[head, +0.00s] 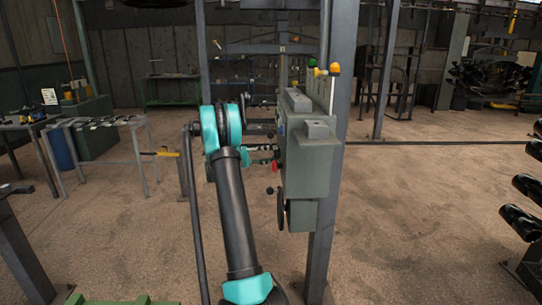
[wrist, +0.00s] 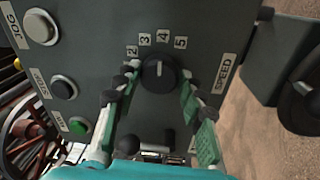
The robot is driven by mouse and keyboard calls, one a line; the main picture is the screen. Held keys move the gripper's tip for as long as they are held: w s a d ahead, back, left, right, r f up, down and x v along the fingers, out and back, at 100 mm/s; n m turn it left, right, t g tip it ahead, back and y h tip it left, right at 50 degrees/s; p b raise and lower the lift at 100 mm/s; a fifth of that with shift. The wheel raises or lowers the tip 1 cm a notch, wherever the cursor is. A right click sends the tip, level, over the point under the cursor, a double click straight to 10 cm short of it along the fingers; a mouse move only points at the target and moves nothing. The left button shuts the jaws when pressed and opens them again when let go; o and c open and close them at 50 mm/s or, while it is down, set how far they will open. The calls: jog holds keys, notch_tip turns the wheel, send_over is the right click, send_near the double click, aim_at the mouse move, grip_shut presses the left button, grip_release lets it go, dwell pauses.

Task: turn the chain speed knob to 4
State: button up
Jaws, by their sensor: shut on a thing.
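The black chain speed knob (wrist: 158,76) sits on the dark grey panel in the wrist view. Its white pointer line points almost straight up, roughly toward the 4 label (wrist: 162,41). Labels 2, 3 and 5 stand around it, and a SPEED label (wrist: 224,73) is to its right. My gripper (wrist: 159,80) has green-padded fingers on both sides of the knob and is shut on it. In the head view my gripper (head: 268,154) reaches the left side of the grey control box (head: 308,165); the knob is hidden there.
A white JOG button (wrist: 40,27), a black button (wrist: 62,87) and a green button (wrist: 78,126) lie left of the knob. A handwheel (head: 281,210) hangs below the box. Levers (head: 332,72) rise above it. A steel post stands right behind the box.

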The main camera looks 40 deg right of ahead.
jog(key=shift+f, duration=0.1)
jog(key=o, duration=1.2)
jog(key=shift+c, duration=0.2)
jog(key=v, duration=1.2)
jog(key=shift+a, duration=0.1)
jog(key=s+a+f+n+t+y, duration=0.2)
jog(key=s+a+f+t+y, duration=0.2)
jog(key=s+a, duration=0.6)
jog(key=s+a+f+n+t+y, duration=0.3)
jog(key=s+a+f+t+y, duration=0.2)
jog(key=s+a, duration=0.6)
jog(key=s+a+f+n+t+y, duration=0.2)
jog(key=s+a+f+t+y, duration=0.2)
jog(key=s+a, duration=0.7)
notch_tip(320, 180, down, 3)
jog(key=s+y, duration=0.2)
jog(key=y, duration=0.1)
jog(key=shift+s+n, duration=0.2)
jog(key=shift+n, duration=0.1)
